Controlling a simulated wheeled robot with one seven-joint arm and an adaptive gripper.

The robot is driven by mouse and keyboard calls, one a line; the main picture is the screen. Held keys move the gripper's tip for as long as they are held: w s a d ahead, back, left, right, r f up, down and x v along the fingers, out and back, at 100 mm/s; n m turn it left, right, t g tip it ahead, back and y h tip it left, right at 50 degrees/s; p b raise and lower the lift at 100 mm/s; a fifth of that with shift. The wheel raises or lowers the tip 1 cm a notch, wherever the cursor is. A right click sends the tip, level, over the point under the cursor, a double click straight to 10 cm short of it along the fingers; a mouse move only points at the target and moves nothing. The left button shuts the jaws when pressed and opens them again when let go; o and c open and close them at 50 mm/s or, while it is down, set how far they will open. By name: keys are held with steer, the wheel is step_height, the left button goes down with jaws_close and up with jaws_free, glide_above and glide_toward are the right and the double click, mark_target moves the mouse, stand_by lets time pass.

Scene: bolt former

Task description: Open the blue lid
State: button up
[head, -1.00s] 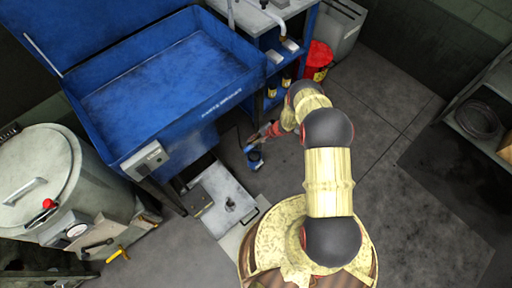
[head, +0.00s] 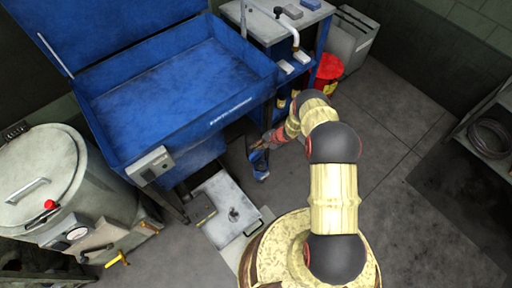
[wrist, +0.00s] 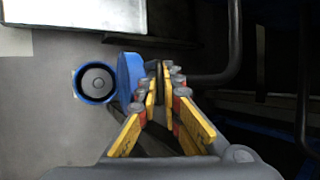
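A small round blue container (wrist: 78,84) with a dark inner ring and a grey centre shows in the wrist view, its mouth uncovered. The blue lid (wrist: 130,72) stands tilted, nearly edge-on, just right of that mouth. My gripper (wrist: 160,72) is to the right of the lid, its yellow fingers close together with only a narrow dark gap. The left finger is against or very near the lid; contact is unclear. Nothing shows clearly between the fingertips. In the head view the small blue container and lid (head: 260,166) are low beside the blue basin, next to my gripper.
The large blue basin (head: 165,100) has its big cover raised behind it. A grey metal tray (head: 226,208) lies on the floor below it. A grey drum (head: 40,170) stands at left and a red bin (head: 330,68) at the back. Floor at right is clear.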

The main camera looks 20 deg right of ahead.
steer(key=o, duration=0.5)
steer(key=shift+r, duration=0.1)
steer(key=v, duration=1.2)
